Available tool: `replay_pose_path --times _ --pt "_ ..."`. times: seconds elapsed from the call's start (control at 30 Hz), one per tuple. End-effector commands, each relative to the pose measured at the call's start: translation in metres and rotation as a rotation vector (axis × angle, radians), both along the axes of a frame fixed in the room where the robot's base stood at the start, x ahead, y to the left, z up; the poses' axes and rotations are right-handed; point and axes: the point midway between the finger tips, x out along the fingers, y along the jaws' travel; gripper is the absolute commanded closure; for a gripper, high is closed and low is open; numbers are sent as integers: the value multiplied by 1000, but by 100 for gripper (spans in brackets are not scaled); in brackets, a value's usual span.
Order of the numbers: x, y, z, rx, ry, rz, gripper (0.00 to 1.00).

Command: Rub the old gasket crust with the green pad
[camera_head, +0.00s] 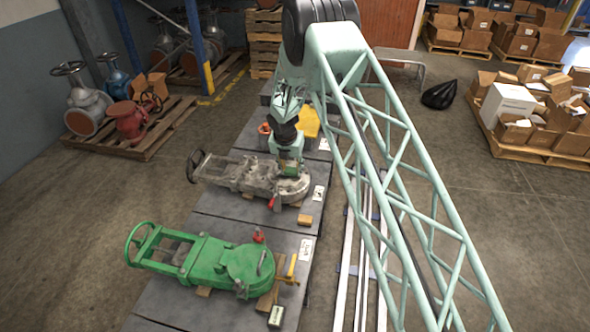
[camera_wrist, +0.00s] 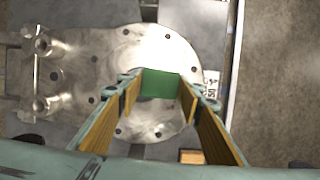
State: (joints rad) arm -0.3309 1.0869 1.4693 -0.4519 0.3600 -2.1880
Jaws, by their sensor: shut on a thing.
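My gripper (camera_wrist: 172,92) is shut on the green pad (camera_wrist: 160,84), which sits between its fingertips in the wrist view. The grey metal valve (camera_head: 248,174) lies on the dark bench, and its round flange (camera_wrist: 172,50) with bolt holes is directly below the pad. In the head view the pad (camera_head: 291,171) is at the flange. Whether it touches the metal I cannot tell. The flange face shows bare, shiny metal in the wrist view; I cannot make out a distinct gasket crust, and the part under the pad and fingers is hidden.
A green valve (camera_head: 215,262) lies nearer on the bench (camera_head: 185,310). A red-handled item (camera_head: 271,203) is by the grey flange. A wooden block (camera_head: 305,220) and white labels lie along the right edge. A yellow item (camera_head: 308,122) is farther back. Pallets stand away on the floor.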

Motion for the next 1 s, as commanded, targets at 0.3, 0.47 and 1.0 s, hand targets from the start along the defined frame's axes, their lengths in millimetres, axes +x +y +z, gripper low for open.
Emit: replay_pose_path --times 0.3,0.47,1.0 --pt "0 -4 39 0 0 -2 80" --pt "1 -5 54 0 0 -3 80" --pt "1 -8 79 0 1 -7 80"
